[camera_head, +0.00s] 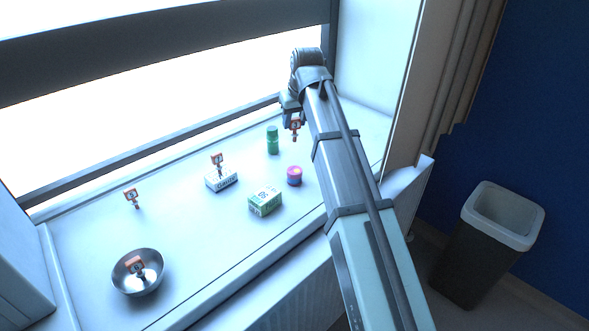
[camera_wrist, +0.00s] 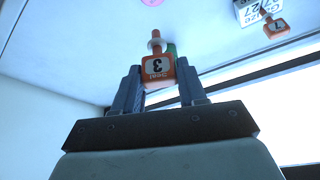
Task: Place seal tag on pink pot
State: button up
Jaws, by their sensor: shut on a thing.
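The orange-framed seal tag (camera_head: 295,125) hangs from my gripper (camera_head: 292,110), above the sill. In the wrist view the tag (camera_wrist: 157,68) reads "Seal 3" upside down, between the two fingers of my gripper (camera_wrist: 160,82), which is shut on it. The pink pot (camera_head: 294,176), a small round pot with pink and purple colouring, stands on the sill below the held tag in the head view, apart from it. A pink edge, likely the pot (camera_wrist: 152,2), shows at the top of the wrist view.
A green bottle (camera_head: 272,140) stands behind the pot; a green-and-white box (camera_head: 265,201) lies in front-left. Other tags are on a white box (camera_head: 221,181), on the sill (camera_head: 132,198) and in a metal bowl (camera_head: 118,277). A window backs the sill; a bin (camera_head: 466,250) stands right.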

jog(key=shift+f, duration=5.2)
jog(key=shift+f, duration=0.1)
jog(key=o, duration=1)
jog(key=v, duration=1.2)
jog(key=shift+s, duration=0.1)
